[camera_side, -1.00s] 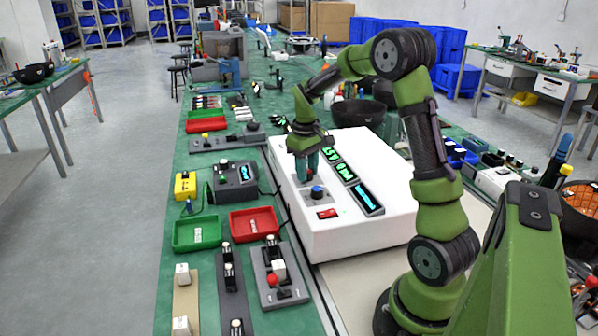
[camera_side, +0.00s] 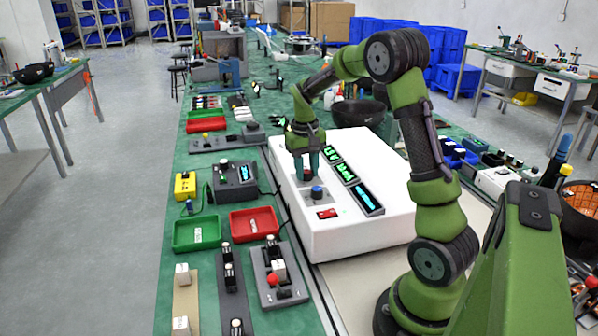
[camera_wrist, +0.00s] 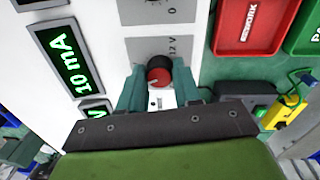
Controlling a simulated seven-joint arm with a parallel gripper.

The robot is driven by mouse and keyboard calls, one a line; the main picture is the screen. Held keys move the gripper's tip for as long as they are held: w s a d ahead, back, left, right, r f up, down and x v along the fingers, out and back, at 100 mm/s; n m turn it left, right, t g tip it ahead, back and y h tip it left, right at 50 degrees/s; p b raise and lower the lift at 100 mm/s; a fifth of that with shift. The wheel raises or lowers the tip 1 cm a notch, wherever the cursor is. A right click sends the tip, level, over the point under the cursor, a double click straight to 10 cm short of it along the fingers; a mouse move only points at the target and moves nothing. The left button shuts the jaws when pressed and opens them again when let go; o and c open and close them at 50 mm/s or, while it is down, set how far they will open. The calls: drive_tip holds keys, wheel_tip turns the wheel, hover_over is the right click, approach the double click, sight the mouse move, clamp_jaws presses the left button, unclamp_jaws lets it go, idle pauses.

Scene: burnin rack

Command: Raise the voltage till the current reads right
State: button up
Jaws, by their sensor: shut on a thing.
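My gripper (camera_side: 306,174) points down over the white bench unit (camera_side: 357,240). In the wrist view my gripper (camera_wrist: 160,84) is shut on the red-topped black knob (camera_wrist: 158,71), one finger on each side. The plate beside the knob carries a "12 V" mark. A green display (camera_wrist: 68,56) reads 10 mA. A second green display (camera_wrist: 97,112) shows only a "V"; my gripper hides the rest. In the side view the current display (camera_side: 346,172) and voltage display (camera_side: 333,153) are lit, but the voltage digits are too small to read surely.
A blue knob (camera_side: 317,190), a red rocker switch (camera_side: 327,213) and a cyan-lit display (camera_side: 368,199) sit nearby on the unit. A red tray (camera_side: 254,223) marked REWORK and a green tray (camera_side: 196,233) lie on the bench at left, near a black tester (camera_side: 236,184).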

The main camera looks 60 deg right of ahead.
drive_tip(key=shift+m, duration=0.6)
drive_tip(key=o, duration=1.1)
drive_tip(key=shift+c, duration=0.2)
drive_tip(key=shift+r, duration=0.1)
wheel_tip(320, 180, up, 17)
drive_tip(key=shift+w+a, duration=0.3)
